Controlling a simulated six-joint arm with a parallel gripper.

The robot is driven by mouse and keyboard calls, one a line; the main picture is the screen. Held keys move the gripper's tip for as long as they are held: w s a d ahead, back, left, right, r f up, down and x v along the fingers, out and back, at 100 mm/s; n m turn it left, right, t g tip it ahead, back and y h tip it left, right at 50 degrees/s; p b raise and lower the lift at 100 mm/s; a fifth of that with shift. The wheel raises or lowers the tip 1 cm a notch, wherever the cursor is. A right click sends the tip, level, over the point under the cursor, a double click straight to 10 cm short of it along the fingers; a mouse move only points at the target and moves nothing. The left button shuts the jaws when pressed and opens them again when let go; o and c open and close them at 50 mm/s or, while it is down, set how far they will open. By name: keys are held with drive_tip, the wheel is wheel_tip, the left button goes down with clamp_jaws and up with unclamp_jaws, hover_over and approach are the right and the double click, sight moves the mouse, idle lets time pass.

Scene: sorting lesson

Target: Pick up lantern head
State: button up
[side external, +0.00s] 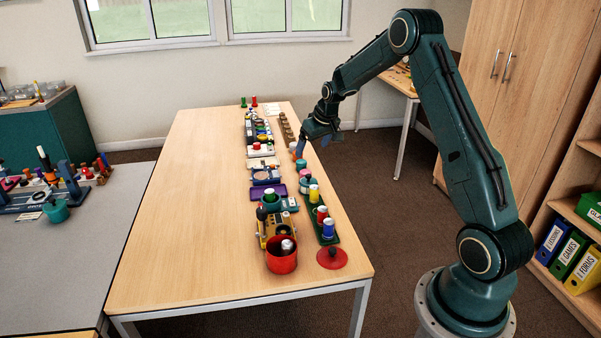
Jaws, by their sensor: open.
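My gripper (312,145) is open, pointing down above the right edge of the long wooden table (185,190). Small orange and blue items (299,161) lie just below it; I cannot tell whether it touches them. Nothing is clearly held between its fingers. I cannot tell which of the small objects is the lantern head. A pink and teal round item (305,183) stands nearer the camera than the gripper, along the same edge.
A green tray (319,232) holds yellow, red and blue-topped cylinders. The table's left half is clear. A cluttered grey table (70,260) stands left.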

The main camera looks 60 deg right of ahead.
approach(309, 181)
drive_tip(key=v, duration=0.3)
drive_tip(key=shift+r, duration=0.25)
drive_tip(key=shift+f, duration=0.1)
drive_tip(key=shift+x, duration=4.15)
drive_tip(key=shift+d, duration=0.1)
drive_tip(key=shift+x, duration=2.6)
drive_tip(key=shift+s, duration=0.1)
drive_tip(key=c, duration=1.1)
